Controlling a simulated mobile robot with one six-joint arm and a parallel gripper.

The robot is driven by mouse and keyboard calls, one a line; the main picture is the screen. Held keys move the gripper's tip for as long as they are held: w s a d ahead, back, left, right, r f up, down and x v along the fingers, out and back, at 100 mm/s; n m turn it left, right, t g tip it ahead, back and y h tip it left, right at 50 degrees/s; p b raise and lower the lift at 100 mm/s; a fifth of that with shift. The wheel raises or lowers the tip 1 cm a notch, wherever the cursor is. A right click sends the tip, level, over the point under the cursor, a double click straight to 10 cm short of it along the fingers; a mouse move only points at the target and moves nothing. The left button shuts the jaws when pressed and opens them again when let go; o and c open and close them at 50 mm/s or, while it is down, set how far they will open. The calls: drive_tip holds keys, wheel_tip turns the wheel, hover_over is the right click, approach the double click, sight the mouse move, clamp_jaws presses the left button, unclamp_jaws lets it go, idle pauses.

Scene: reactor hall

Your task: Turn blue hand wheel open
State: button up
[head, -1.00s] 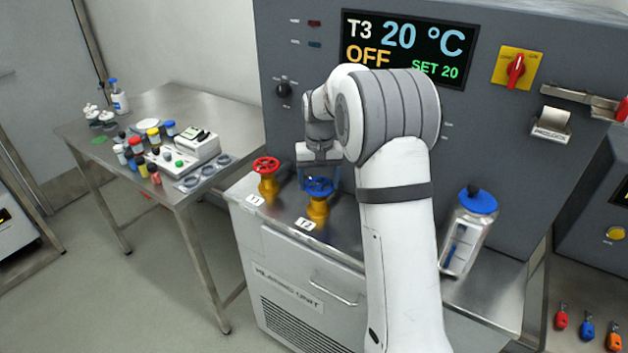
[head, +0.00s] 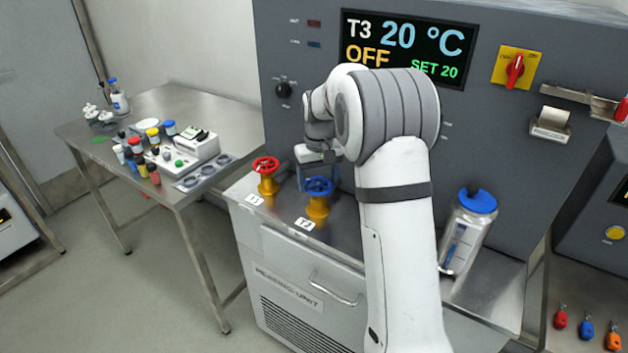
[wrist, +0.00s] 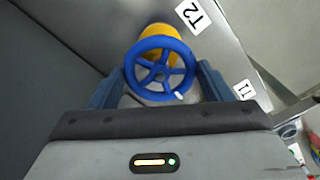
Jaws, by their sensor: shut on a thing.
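The blue hand wheel (head: 318,186) sits on a yellow valve body (head: 317,208) beside the label T2 on the steel bench top. It also shows in the wrist view (wrist: 161,66), with a white mark on its rim at the lower right. My gripper (head: 318,178) is over the wheel from above. In the wrist view its two blue fingers (wrist: 160,84) stand on either side of the wheel, shut on its rim. The exact contact points are partly hidden. The display reads T3, 20 °C, OFF, SET 20.
A red hand wheel (head: 266,165) on a yellow valve stands close to the left, by label T1. A blue-capped bottle (head: 470,230) stands on the right behind my arm. A steel side table (head: 135,105) with several small items is at the left.

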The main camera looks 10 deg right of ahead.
sight(319, 183)
drive_tip(key=o, duration=1)
wheel_tip(319, 183, up, 7)
drive_tip(key=shift+f+b, duration=0.1)
drive_tip(key=shift+b, duration=0.2)
drive_tip(key=shift+r, duration=0.55)
drive_tip(key=shift+s, duration=0.1)
drive_tip(key=s+r+t, duration=0.2)
drive_tip(key=s+r, duration=0.2)
drive_tip(key=s, duration=1.2)
drive_tip(key=shift+m+t, duration=0.5)
drive_tip(key=shift+m, duration=0.3)
drive_tip(key=s+f, duration=0.2)
drive_tip(key=s, duration=0.3)
drive_tip(key=s+a+f, duration=0.1)
drive_tip(key=s, duration=0.5)
drive_tip(key=s+f, duration=0.2)
drive_tip(key=s, duration=0.4)
drive_tip(key=shift+s+a+f, duration=0.1)
drive_tip(key=shift+a+f, duration=0.1)
drive_tip(key=shift+f, duration=0.1)
